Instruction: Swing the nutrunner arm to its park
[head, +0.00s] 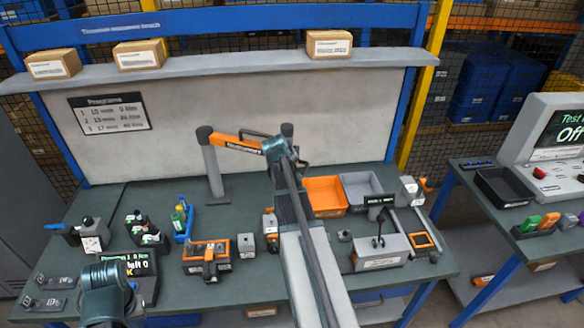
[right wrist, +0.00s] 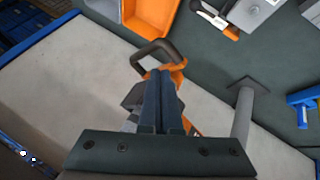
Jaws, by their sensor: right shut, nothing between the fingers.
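The nutrunner arm is an orange beam (head: 237,144) reaching right from the top of a grey post (head: 213,172) on the bench. A dark loop handle (right wrist: 155,52) shows at its end in the right wrist view, beside an orange part (right wrist: 179,74). My right gripper (right wrist: 160,72) is shut and empty, its fingertips close to the handle and orange part but not around the loop; I cannot tell whether they touch. In the head view my right wrist hides the beam's far end. My left arm is at the lower left; its fingers cannot be made out.
An orange bin (head: 325,196) and a grey bin (head: 362,188) stand right of my right arm. An orange tool holder (head: 206,258) and a blue tray (head: 183,222) stand on the left. A shelf (head: 230,58) with cartons runs behind. Open bench lies around the post.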

